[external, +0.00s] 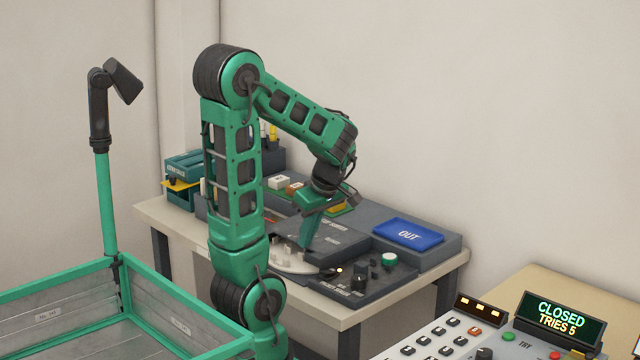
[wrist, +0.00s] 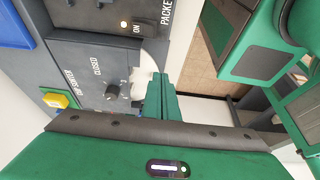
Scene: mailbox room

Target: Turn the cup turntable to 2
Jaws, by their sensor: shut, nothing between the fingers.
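The cup turntable (external: 292,266) is a pale disc set into the dark machine on the table, with small pale upright pieces on it. Much of it is hidden by my arm and the machine's cover. In the wrist view a pale curved part, apparently the turntable (wrist: 154,54), shows just beyond my fingertips. My gripper (external: 304,246) points down at the turntable's right part. In the wrist view my gripper (wrist: 160,76) has its green fingers together, with nothing between them. I cannot tell whether the fingertips touch the disc.
A blue "OUT" tray (external: 408,231) is right of the arm. A keypad panel (external: 440,338) and a "CLOSED TRIES 5" display (external: 560,315) stand at front right.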

